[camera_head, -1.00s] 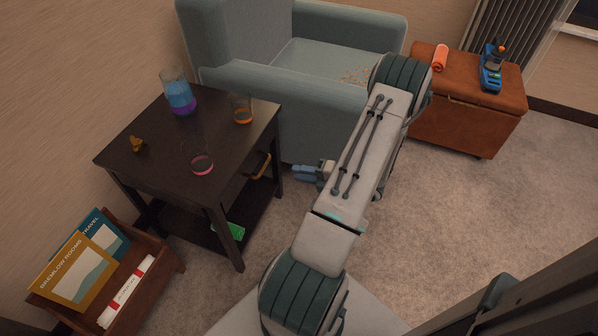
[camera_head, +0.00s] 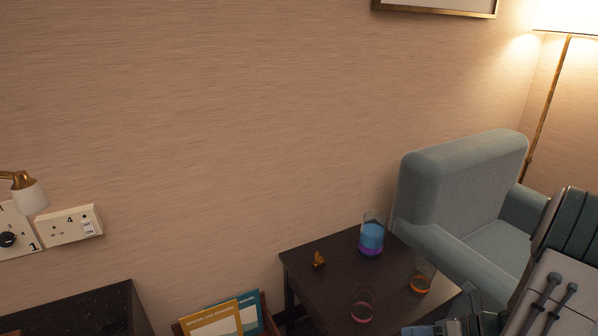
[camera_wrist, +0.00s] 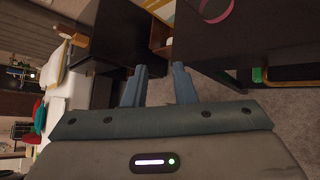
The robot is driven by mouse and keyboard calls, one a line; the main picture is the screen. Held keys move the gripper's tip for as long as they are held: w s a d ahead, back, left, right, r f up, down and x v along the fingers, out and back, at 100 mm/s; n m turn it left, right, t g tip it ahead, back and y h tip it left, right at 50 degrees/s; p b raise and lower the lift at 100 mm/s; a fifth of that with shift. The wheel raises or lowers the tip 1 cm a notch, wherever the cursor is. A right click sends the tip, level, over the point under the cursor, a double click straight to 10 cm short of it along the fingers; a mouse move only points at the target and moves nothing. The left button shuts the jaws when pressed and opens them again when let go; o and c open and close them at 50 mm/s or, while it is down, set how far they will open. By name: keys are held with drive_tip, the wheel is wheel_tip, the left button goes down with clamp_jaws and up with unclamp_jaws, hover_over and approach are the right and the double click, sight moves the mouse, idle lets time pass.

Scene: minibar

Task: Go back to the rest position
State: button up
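My gripper (camera_wrist: 158,88) shows in the wrist view with its two blue-grey fingers apart and nothing between them. In the head view its blue fingertips (camera_head: 418,330) show at the bottom edge, in front of the dark side table (camera_head: 325,277). My arm (camera_head: 560,270) comes in at the lower right of the head view. In the wrist view the fingers are beside the dark table (camera_wrist: 245,45), and a pink-rimmed glass base (camera_wrist: 212,8) sits at the top edge.
On the side table stand a glass with blue and purple layers (camera_head: 371,238), an orange-bottomed glass (camera_head: 421,276), a pink-bottomed glass (camera_head: 363,303) and a small golden figure (camera_head: 318,259). A blue-grey armchair (camera_head: 462,185) stands behind right. A book rack (camera_head: 183,328) and dark counter (camera_head: 85,312) are left.

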drive_tip(key=s+a+r+n+g+h+p, duration=0.1)
drive_tip(key=s+a+r+n+h+p, duration=0.2)
drive_tip(key=r+n, duration=0.8)
drive_tip(key=s+a+r+n+g+h+p, duration=0.1)
drive_tip(key=s+a+r+n+h+p, duration=0.2)
drive_tip(key=a+r+n+p, duration=0.4)
drive_tip(key=s+a+r+n+g+h+p, duration=0.1)
drive_tip(key=s+a+r+n+h+p, duration=0.2)
drive_tip(key=r+n, duration=1.1)
drive_tip(key=a+r+h+p, duration=0.1)
drive_tip(key=a+p, duration=0.1)
drive_tip(key=a, duration=0.1)
drive_tip(key=shift+n+h, duration=0.4)
drive_tip(key=shift+d+r, duration=0.1)
